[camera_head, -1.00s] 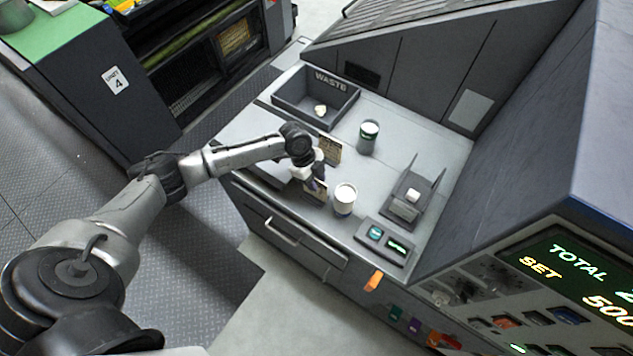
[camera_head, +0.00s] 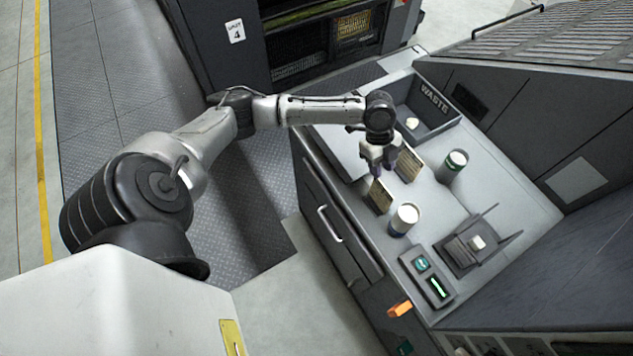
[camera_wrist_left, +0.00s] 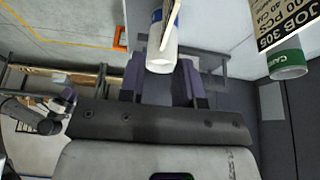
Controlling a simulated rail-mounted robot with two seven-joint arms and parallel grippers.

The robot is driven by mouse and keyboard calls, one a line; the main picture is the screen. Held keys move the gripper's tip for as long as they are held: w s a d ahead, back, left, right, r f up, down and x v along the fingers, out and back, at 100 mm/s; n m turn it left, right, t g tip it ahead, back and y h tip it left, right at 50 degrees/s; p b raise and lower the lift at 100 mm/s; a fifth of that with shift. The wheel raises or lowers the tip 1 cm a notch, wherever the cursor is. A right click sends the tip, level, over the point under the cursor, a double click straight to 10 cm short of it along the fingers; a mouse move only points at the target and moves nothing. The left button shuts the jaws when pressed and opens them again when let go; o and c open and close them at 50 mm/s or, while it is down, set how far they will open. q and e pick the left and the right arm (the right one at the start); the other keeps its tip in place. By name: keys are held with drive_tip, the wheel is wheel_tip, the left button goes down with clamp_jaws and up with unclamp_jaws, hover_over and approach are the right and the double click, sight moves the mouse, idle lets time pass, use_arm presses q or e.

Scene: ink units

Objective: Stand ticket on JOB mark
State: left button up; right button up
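Two tan cards stand on the grey bench top in the head view: a near card (camera_head: 380,195) and a far card (camera_head: 409,165). I cannot tell from this view which one is the ticket. My left gripper (camera_head: 377,168) points down just above the near card. In the left wrist view the gripper's purple fingers (camera_wrist_left: 162,78) are apart, with a thin tan card edge (camera_wrist_left: 171,24) between their lines. A printed card reading JOB 305 (camera_wrist_left: 288,18) is at the upper right there. The JOB mark is not seen. My right gripper is out of view.
A white-topped can (camera_head: 404,219) stands close to the near card. A green-labelled can (camera_head: 453,165) stands further right. A WASTE tray (camera_head: 446,128) is behind, with a pale scrap in it. A small dark stand (camera_head: 482,244) and a button box (camera_head: 428,275) are at the front right.

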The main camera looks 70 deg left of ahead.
use_arm(q)
drive_tip(key=s+d+f+n+t, duration=0.1)
drive_tip(key=s+d+f+n, duration=0.1)
drive_tip(key=s+d+f, duration=0.35)
drive_tip(key=s+d+f+n, duration=0.1)
drive_tip(key=s+d+f, duration=0.2)
drive_tip(key=s+d, duration=0.4)
drive_tip(key=s+r+n+t+y, duration=0.2)
drive_tip(key=s+n+y, duration=0.2)
drive_tip(key=s+n, duration=0.7)
drive_tip(key=shift+s+a+r, duration=0.2)
drive_tip(key=shift+s+a, duration=0.1)
drive_tip(key=shift+s, duration=0.9)
